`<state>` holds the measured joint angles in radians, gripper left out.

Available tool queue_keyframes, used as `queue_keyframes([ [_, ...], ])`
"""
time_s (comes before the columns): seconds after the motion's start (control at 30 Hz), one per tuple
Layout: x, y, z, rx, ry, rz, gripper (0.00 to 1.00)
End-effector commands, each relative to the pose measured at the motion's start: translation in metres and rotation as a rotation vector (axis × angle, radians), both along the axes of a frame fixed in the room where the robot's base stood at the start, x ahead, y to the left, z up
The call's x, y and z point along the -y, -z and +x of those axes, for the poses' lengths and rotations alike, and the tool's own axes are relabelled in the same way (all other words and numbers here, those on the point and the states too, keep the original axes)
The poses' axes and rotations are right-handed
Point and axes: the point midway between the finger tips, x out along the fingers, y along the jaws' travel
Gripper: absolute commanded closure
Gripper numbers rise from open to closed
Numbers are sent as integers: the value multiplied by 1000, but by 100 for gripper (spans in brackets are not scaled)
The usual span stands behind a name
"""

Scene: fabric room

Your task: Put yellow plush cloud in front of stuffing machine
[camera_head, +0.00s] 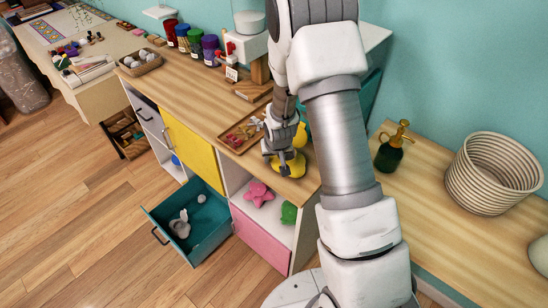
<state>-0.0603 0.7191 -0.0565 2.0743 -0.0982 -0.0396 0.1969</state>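A yellow plush, which looks like the cloud (293,168), is on the wooden counter near its front right corner. My gripper (284,160) points down right over it, overlapping it in the picture. The arm hides much of this spot, so I cannot tell whether the fingers are open or closed on it. More yellow (301,134) shows just behind the gripper; I cannot tell if it is the same item. The stuffing machine (244,48), white with a clear hopper and a red part, stands farther back on the counter, partly hidden by my arm.
A wooden tray (232,148) with small red and pale items lies left of the gripper. Several colored jars (196,43) stand at the back. A teal drawer (206,232) hangs open below. A green bottle (391,152) and woven basket (490,177) stand right.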

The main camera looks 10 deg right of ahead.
Motion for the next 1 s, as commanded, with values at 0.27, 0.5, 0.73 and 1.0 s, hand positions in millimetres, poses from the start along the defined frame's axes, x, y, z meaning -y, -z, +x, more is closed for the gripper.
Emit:
queue_keyframes([
  [0.27,0,0,0,-1,0,0,28],
  [0.5,0,-2,0,0,0,0,28],
  [0.73,-1,-26,-9,2,0,0,28],
  [1.0,-2,-72,-27,3,0,1,28],
])
